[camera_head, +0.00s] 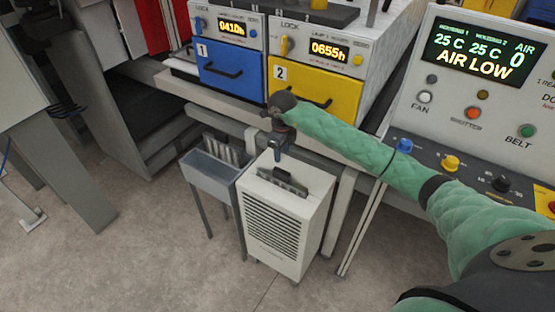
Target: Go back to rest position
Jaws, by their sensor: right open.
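My right arm comes in from the lower right in a green padded sleeve and reaches toward the middle. My right gripper (278,150) is at its end, pointing down above the top of a white vented cabinet (290,215). It is small and dark in the picture, and its fingers appear open with nothing held. A dark slotted piece (283,181) sits on the cabinet's top, just below the gripper and seemingly apart from it. My left gripper is not in view.
Behind the arm are a blue drawer (230,80) marked 1 and a yellow drawer (335,100) marked 2. A control panel (480,90) reading "AIR LOW" stands right. A grey bin (212,172) on legs is left of the cabinet. Open floor (130,255) lies at lower left.

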